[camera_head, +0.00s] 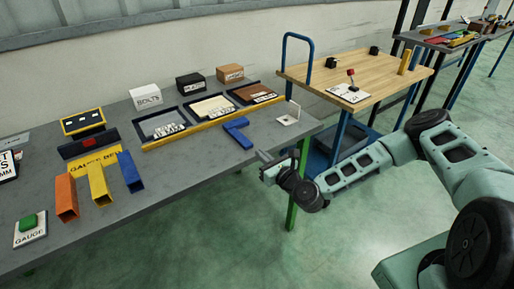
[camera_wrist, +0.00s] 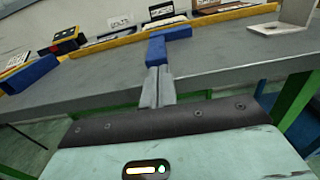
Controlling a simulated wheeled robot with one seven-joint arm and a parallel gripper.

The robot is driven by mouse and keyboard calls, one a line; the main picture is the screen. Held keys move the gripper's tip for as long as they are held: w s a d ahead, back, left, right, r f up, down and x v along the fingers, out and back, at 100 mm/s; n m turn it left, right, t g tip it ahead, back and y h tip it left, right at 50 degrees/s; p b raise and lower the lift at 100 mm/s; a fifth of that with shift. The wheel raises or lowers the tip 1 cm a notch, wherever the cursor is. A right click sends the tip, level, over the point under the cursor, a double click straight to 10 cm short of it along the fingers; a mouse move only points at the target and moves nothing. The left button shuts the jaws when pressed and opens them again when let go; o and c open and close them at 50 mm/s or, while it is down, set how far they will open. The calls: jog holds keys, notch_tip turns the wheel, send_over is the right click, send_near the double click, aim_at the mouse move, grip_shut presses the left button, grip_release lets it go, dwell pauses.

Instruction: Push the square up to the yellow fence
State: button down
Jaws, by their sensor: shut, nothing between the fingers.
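The square (camera_head: 236,132), a blue L-shaped piece, lies flat on the grey bench near its right end. The yellow fence (camera_head: 200,128) is a long low bar just behind it, in front of the trays. In the wrist view, the square (camera_wrist: 157,50) points one leg toward me, and the fence (camera_wrist: 225,17) runs behind it. My gripper (camera_head: 264,157) is at the bench's front edge, just in front of the square's near end. In the wrist view, my closed fingers (camera_wrist: 160,80) line up with that leg; I cannot tell whether they touch it.
A pale angle plate (camera_head: 288,117) stands to the right of the square. Several trays and boxes (camera_head: 190,82) are behind the fence. Orange, yellow and blue channels (camera_head: 97,183) lie to the left. A wooden-topped cart (camera_head: 365,72) stands beyond the bench's right end.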

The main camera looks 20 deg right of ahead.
aim_at(250, 144)
jog(key=shift+p+x, duration=0.35)
jog(key=shift+x, duration=1.35)
jog(key=shift+w+a+f+b, duration=0.2)
jog(key=shift+w+b, duration=0.3)
jog(key=shift+b, duration=0.35)
jog(key=shift+b+x, duration=0.95)
jog(key=shift+b, duration=0.1)
jog(key=shift+w+a+b, duration=0.1)
jog(key=shift+w+b, duration=0.2)
jog(key=shift+w, duration=0.05)
jog(key=shift+w+r, duration=0.2)
jog(key=shift+r, duration=0.2)
